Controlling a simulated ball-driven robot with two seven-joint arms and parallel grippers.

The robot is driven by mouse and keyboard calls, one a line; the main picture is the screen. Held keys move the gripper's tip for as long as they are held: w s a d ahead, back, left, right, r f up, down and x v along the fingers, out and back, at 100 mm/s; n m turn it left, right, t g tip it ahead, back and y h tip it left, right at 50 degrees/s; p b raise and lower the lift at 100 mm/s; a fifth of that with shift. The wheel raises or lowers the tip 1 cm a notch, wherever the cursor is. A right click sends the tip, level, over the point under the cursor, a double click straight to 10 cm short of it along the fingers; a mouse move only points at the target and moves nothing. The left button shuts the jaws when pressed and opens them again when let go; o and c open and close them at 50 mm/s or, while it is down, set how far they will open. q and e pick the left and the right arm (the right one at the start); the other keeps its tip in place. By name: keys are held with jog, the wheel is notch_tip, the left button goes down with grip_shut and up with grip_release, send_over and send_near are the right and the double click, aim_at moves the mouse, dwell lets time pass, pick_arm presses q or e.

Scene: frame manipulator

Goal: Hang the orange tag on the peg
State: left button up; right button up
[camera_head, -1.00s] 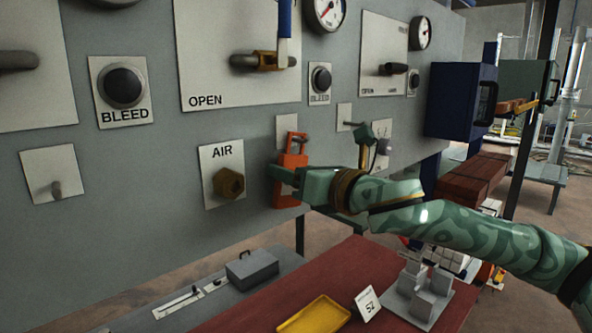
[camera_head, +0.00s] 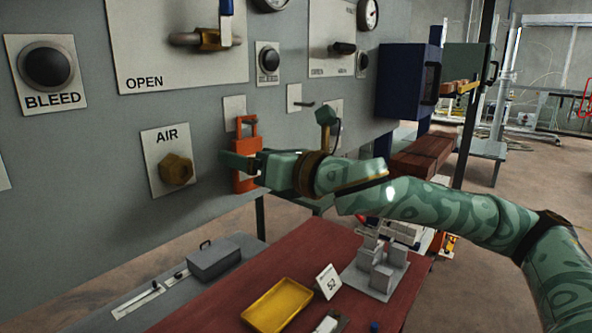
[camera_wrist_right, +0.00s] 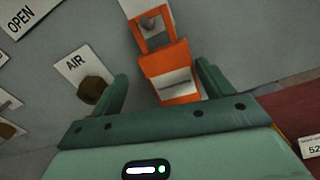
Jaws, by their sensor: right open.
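The orange tag (camera_head: 246,144) is upright against the grey panel, right of the AIR plate. In the right wrist view the tag (camera_wrist_right: 165,62) has a frame-like upper opening, and the peg (camera_wrist_right: 149,22) shows inside that opening, in front of a pale plate. The tag looks hung on the peg. My right gripper (camera_head: 236,161) is at the tag's body. Its fingers (camera_wrist_right: 161,76) are open, one on each side of the tag, with gaps visible in the wrist view. A finger hides part of the tag in the head view. My left gripper is not in view.
A brass AIR fitting (camera_head: 176,169) juts out left of the tag. Below, a red table (camera_head: 225,302) holds a yellow tray (camera_head: 256,315), a card (camera_head: 328,282) and grey blocks (camera_head: 385,276).

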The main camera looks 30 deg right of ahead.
jog(key=b+v, duration=1)
jog(key=v, duration=0.4)
jog(key=w+a+f+m+g+y, duration=0.1)
jog(key=w+a+f+m, duration=0.15)
jog(key=f, duration=0.35)
jog(key=w+a+f+m+g, duration=0.1)
jog(key=w+a+f+m, duration=0.1)
jog(key=w+a+f, duration=0.35)
notch_tip(320, 180, down, 17)
jog(key=d+m+h, duration=0.1)
jog(key=m+h, duration=0.2)
jog(key=m, duration=0.8)
jog(key=s+d+f+m+g+h, duration=0.4)
jog(key=s+f+m, duration=0.45)
jog(key=f, duration=0.35)
jog(key=s+d+f+m+g+h, duration=0.45)
jog(key=s+f+m, duration=0.25)
jog(key=s+f, duration=0.4)
jog(key=s+a+f+g+y+b, duration=0.1)
jog(key=s+a+f+y+b, duration=0.15)
jog(key=f, duration=1.35)
jog(key=s+a+f+g+y+b, duration=0.1)
jog(key=s+a+f+g+b, duration=0.15)
jog(key=f, duration=1.45)
jog(key=s+f+m+g+y+b, duration=0.1)
jog(key=s+f+m+g+b, duration=0.1)
jog(key=s+f, duration=1.5)
jog(key=shift+s+d+m+b, duration=0.5)
jog(key=shift+s+b, duration=0.2)
jog(key=shift+b, duration=0.2)
